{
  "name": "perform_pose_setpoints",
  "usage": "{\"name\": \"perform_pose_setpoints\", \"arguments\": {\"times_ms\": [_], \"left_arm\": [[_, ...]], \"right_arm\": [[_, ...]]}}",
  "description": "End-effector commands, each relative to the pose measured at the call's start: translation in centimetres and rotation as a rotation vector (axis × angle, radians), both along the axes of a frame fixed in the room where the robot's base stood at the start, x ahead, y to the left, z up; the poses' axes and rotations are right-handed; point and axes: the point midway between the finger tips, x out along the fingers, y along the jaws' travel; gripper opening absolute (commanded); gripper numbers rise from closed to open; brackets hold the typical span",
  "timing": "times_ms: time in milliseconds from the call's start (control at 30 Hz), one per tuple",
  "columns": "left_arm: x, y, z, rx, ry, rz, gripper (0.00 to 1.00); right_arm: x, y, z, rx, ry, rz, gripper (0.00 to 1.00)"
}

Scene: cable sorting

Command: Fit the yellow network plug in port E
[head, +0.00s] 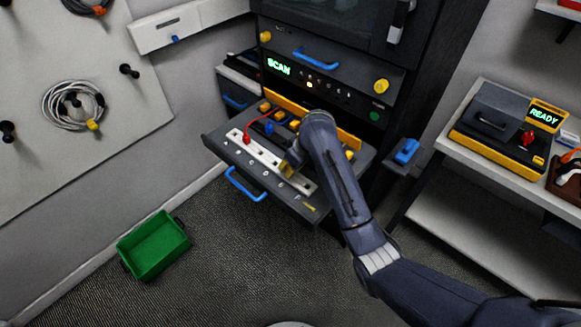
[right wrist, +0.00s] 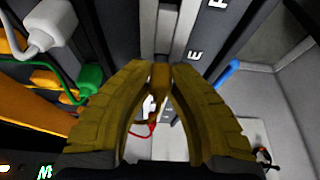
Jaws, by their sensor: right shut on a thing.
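My right gripper (head: 290,168) reaches in from the right over the open drawer's pale port strip (head: 262,156). In the right wrist view its fingers (right wrist: 159,82) are shut on the yellow network plug (right wrist: 160,76). The plug is beside the printed letter E (right wrist: 195,55), over the pale strip. The opening of port E is hidden behind the plug and fingers, so I cannot tell whether the plug is in it or above it. My left gripper is not in view.
A red plug (head: 247,137) with a red cable and a blue plug (head: 269,127) are in the drawer. The right wrist view shows a green plug (right wrist: 90,78) and a white plug (right wrist: 54,22). A green bin (head: 154,246) stands on the floor.

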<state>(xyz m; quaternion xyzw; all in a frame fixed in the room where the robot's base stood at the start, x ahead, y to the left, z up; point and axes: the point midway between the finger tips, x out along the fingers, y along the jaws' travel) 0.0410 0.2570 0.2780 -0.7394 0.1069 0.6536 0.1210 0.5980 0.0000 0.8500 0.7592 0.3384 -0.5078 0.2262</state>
Motion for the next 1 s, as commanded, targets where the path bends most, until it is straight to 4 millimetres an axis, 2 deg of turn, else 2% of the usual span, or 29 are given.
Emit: {"name": "perform_pose_setpoints", "arguments": {"times_ms": [933, 967, 1000], "left_arm": [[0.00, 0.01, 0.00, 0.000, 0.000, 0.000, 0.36], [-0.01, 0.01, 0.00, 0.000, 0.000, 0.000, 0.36], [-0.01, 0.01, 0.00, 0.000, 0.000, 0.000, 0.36]], "right_arm": [[0.00, -0.05, -0.78, 0.000, 0.000, 0.000, 0.00], [0.01, -0.04, -0.78, 0.000, 0.000, 0.000, 0.22], [0.00, -0.03, -0.78, 0.000, 0.000, 0.000, 0.27]]}}
